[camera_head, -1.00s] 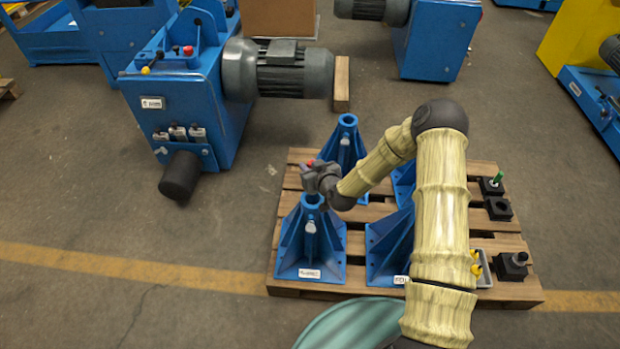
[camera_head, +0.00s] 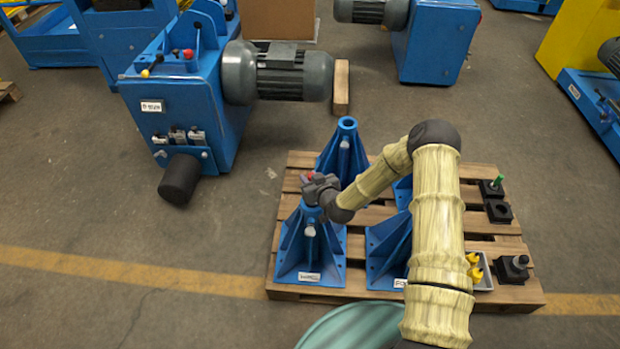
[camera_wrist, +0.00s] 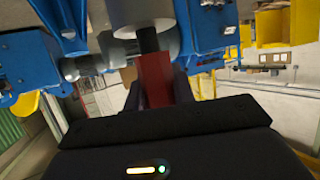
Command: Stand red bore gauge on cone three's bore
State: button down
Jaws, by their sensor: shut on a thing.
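My gripper (camera_head: 314,190) is shut on the red bore gauge (camera_wrist: 155,78), just above the top of the front-left blue cone (camera_head: 308,252). Only a small red bit of the gauge (camera_head: 307,177) shows in the head view. In the wrist view its red body sits between my fingers, with a dark stem meeting a grey cylinder (camera_wrist: 146,14). Whether the gauge touches or enters the bore is hidden. Other blue cones stand at back left (camera_head: 345,155), front right (camera_head: 391,252) and, partly behind my arm, back right (camera_head: 403,192). The label numbers are unreadable.
The cones stand on a wooden pallet (camera_head: 330,293). Along its right side are black blocks (camera_head: 498,211), one with a green pin (camera_head: 497,181), and a grey tray (camera_head: 487,283) with yellow pieces. A blue machine with a motor (camera_head: 280,70) stands behind left.

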jog(key=shift+f+b, duration=0.5)
jog(key=shift+f, duration=0.05)
jog(key=c, duration=1.2)
grip_release()
jog(key=shift+o, duration=0.2)
jog(key=shift+w+r, duration=0.1)
jog(key=shift+r+p, duration=0.3)
jog(key=shift+p, duration=0.1)
jog(key=v, duration=1.2)
jog(key=shift+r+p, duration=0.2)
jog(key=shift+p, duration=0.15)
jog(key=shift+r, duration=0.1)
